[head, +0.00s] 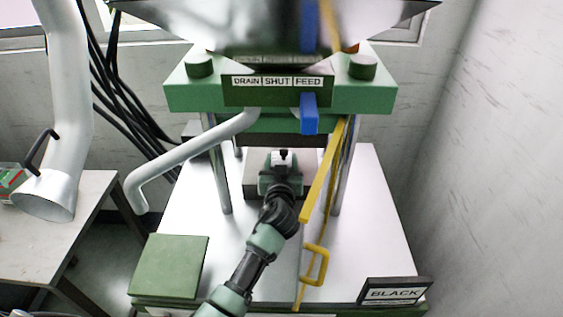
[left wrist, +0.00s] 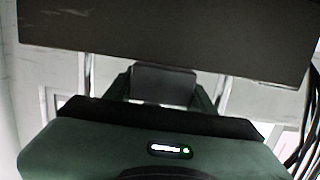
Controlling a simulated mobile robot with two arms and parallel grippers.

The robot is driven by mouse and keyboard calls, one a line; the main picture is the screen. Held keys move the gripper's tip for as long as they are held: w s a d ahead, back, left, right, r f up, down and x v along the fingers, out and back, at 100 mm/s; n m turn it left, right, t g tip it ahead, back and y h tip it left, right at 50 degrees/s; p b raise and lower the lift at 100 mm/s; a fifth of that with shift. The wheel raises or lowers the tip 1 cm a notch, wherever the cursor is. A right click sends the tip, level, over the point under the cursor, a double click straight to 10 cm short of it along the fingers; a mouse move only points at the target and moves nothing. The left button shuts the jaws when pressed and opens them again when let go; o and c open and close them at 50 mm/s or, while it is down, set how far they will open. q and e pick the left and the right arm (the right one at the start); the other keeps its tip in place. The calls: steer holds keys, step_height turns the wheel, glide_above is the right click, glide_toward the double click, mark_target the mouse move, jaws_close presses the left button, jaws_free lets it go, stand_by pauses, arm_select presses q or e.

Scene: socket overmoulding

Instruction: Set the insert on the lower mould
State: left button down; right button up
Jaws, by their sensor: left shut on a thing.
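In the left wrist view a grey block (left wrist: 164,84) sits between the green fingers of the gripper. Whether the insert touches the lower mould is hidden by the gripper. My right gripper is not in view.
A dark block (left wrist: 160,40) overhangs the gripper in the left wrist view. A yellow barred guard (head: 323,175) stands close right of my arm. A bent silver pipe (head: 190,153) is to the left. A green box (head: 170,266) and a BLACK sign (head: 393,293) flank the table front.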

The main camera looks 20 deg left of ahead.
arm_select(q)
steer(key=shift+f, duration=0.15)
steer(key=shift+f, duration=0.1)
steer(key=c, duration=0.5)
jaws_free()
steer(key=shift+f, duration=0.1)
